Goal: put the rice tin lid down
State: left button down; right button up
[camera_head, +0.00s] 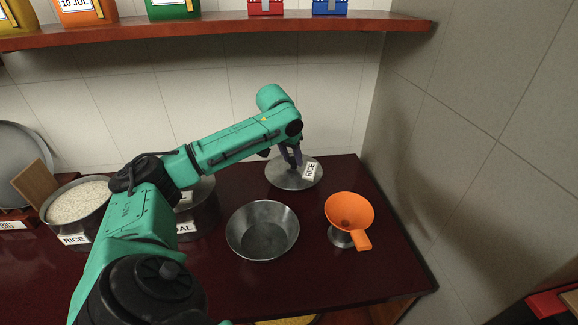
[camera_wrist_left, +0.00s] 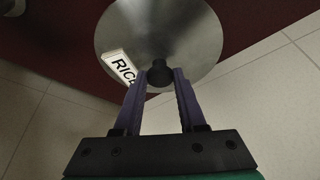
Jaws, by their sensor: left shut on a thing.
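The rice tin lid (camera_head: 283,179) is a round grey metal disc with a white RICE label, at the back right of the dark red counter. My left gripper (camera_head: 292,156) is above it, with its fingers at the lid's middle. In the left wrist view the lid (camera_wrist_left: 190,35) shows its label, and my left gripper (camera_wrist_left: 160,82) is shut on its dark knob. The lid looks at or very close to the counter; I cannot tell if it touches. The open rice tin (camera_head: 78,204), full of rice, stands at the left. My right gripper is not in view.
A tin labelled DAL (camera_head: 203,212) stands partly behind my left arm. An empty metal bowl (camera_head: 262,230) and an orange funnel (camera_head: 349,212) stand in front of the lid. A tiled wall (camera_head: 470,140) closes the right side. A red shelf (camera_head: 220,28) runs above.

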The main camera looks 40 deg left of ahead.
aim_at(292, 169)
pick_arm(q)
notch_tip(292, 169, down, 5)
jog(key=shift+w+a+r, duration=0.1)
jog(key=shift+a, duration=0.05)
jog(key=shift+c, duration=2.4)
grip_release()
jog(key=shift+r, duration=0.1)
jog(key=v, duration=1.2)
